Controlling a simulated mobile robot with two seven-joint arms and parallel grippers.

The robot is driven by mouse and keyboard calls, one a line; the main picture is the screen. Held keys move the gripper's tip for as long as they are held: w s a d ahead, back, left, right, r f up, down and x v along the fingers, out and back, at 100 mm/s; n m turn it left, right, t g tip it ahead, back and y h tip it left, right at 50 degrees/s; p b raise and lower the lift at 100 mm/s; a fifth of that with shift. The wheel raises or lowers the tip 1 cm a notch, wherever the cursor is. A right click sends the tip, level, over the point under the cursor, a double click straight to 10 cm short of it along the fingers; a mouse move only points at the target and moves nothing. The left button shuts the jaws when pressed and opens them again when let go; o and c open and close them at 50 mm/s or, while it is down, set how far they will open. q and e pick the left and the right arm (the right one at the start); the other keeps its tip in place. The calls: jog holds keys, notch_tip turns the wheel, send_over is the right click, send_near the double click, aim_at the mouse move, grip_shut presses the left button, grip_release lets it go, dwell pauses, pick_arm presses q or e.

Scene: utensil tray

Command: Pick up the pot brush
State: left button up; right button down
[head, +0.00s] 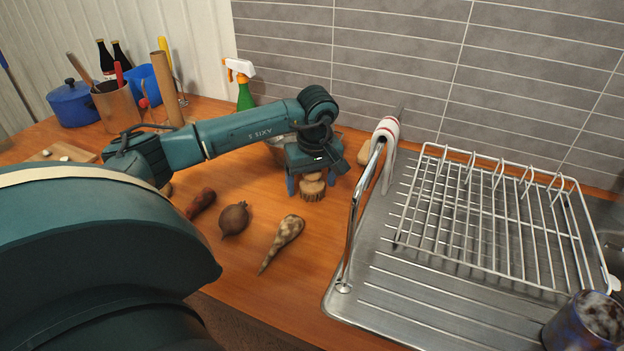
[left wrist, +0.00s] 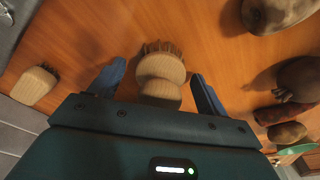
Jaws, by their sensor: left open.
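The pot brush (head: 312,190) is a small round wooden knob with brown bristles, on the wooden counter near the back. It also shows in the left wrist view (left wrist: 160,70), where its bristle end points away from the wrist. My left gripper (head: 316,180) is open over it, with blue fingers pointing down. In the left wrist view the brush lies between the two fingers, with a gap on each side. The upper part of the brush is partly hidden by the gripper in the head view. My right gripper is in neither view.
A second wooden brush (left wrist: 35,85) lies to one side. A parsnip (head: 283,240), an onion (head: 234,219) and a reddish root (head: 201,204) lie in front. A metal rack (head: 490,215) and tap (head: 356,215) stand right, a spray bottle (head: 243,90) behind.

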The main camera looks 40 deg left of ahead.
pick_arm(q)
jog(key=shift+f, duration=0.1)
jog(key=shift+c, duration=0.3)
jog(key=c, duration=1)
